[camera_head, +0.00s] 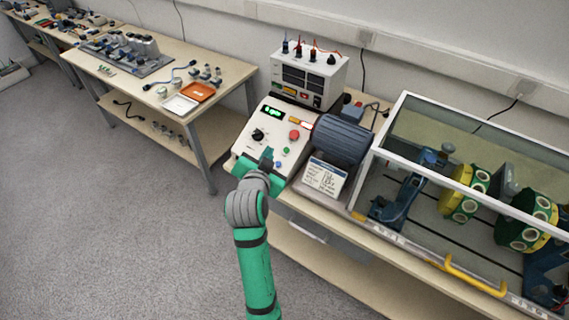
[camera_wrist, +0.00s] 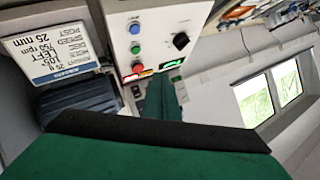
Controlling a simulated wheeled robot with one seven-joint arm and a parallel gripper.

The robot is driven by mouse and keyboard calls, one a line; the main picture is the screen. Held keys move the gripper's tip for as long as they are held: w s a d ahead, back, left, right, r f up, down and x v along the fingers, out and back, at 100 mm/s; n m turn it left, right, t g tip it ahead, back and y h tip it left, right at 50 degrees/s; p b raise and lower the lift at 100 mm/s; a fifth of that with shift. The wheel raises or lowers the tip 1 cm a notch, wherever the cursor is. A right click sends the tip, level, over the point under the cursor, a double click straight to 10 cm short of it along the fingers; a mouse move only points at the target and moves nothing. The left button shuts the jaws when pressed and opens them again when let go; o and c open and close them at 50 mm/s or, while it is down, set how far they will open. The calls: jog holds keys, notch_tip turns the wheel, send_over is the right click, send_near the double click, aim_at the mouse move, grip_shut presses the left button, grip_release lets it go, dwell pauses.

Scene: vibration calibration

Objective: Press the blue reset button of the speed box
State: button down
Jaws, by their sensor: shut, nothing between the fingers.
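The speed box (camera_head: 249,152) is a white sloped panel with a green-lit display, a black knob (camera_head: 258,135), a red button (camera_head: 294,134) and a green button (camera_head: 286,151). The blue reset button (camera_head: 278,164) is lowest in the button column, near the panel's front edge. In the wrist view the panel looks upside down, with the blue button (camera_wrist: 135,28) at the top. My green gripper (camera_head: 267,155) is shut and empty over the panel's lower part, just left of the blue button. I see no contact with the button. In the wrist view, the gripper fills the bottom.
A grey power supply (camera_head: 311,75) with leads stands behind the box. A blue motor (camera_head: 342,138) and a printed card (camera_head: 325,178) are to its right, then a framed clear guard (camera_head: 398,115) over yellow-green discs. A second bench (camera_head: 215,62) stands left; open floor lies between.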

aim_at(278, 164)
notch_tip(278, 164, down, 8)
jog(key=w+d, duration=0.1)
jog(key=w, duration=0.1)
jog(key=shift+w+d, duration=0.4)
jog(key=shift+w+f, duration=0.1)
dwell(2.0)
jog(key=shift+w+f, duration=0.15)
jog(key=shift+f, duration=0.1)
jog(key=shift+w+d+f, duration=0.1)
jog(key=shift+d+f, duration=0.05)
jog(key=shift+f, duration=0.2)
dwell(1.0)
jog(key=shift+s+a+r, duration=0.2)
jog(key=shift+s+r, duration=0.05)
jog(key=shift+r, duration=0.5)
